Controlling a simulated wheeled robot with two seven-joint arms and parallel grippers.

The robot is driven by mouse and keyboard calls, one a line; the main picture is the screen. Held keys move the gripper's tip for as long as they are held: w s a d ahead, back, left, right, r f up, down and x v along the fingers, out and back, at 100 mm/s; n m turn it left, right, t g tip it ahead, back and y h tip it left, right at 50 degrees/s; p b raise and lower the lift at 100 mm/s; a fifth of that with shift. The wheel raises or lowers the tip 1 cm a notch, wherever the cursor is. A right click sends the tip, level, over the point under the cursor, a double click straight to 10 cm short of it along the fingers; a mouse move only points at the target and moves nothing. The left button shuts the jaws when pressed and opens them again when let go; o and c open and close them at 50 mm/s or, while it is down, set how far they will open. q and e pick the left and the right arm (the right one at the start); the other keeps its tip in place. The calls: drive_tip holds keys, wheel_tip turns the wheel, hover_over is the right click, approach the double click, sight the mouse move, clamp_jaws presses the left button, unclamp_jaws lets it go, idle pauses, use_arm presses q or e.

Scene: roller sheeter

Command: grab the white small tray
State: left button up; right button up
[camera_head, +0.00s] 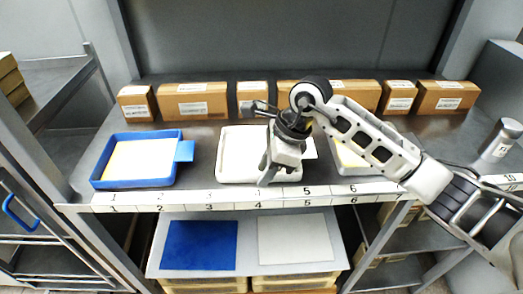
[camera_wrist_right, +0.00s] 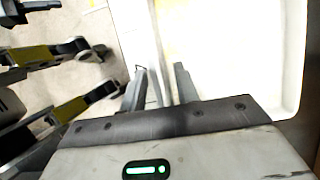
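The white small tray (camera_head: 228,160) sits on the shelf, left of my right arm, near the shelf's front edge. It also fills much of the right wrist view (camera_wrist_right: 250,60). My right gripper (camera_head: 266,180) is at the tray's front side and covers part of it. In the wrist view, its two fingers (camera_wrist_right: 162,88) stand a little apart, one on each side of the tray's rim. I see no clear contact of both fingers with the rim. The tray looks flat on the shelf. My left gripper is not in view.
A blue tray with a pale yellow inside (camera_head: 97,180) lies to the left. Another white tray (camera_head: 352,171) lies to the right, partly behind my arm. Cardboard boxes (camera_head: 192,101) line the back. A numbered strip (camera_head: 232,200) runs along the shelf edge. A grey cylinder (camera_head: 500,140) stands at far right.

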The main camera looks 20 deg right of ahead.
drive_tip(key=shift+f, duration=0.3)
clamp_jaws()
drive_tip(key=shift+r, duration=0.1)
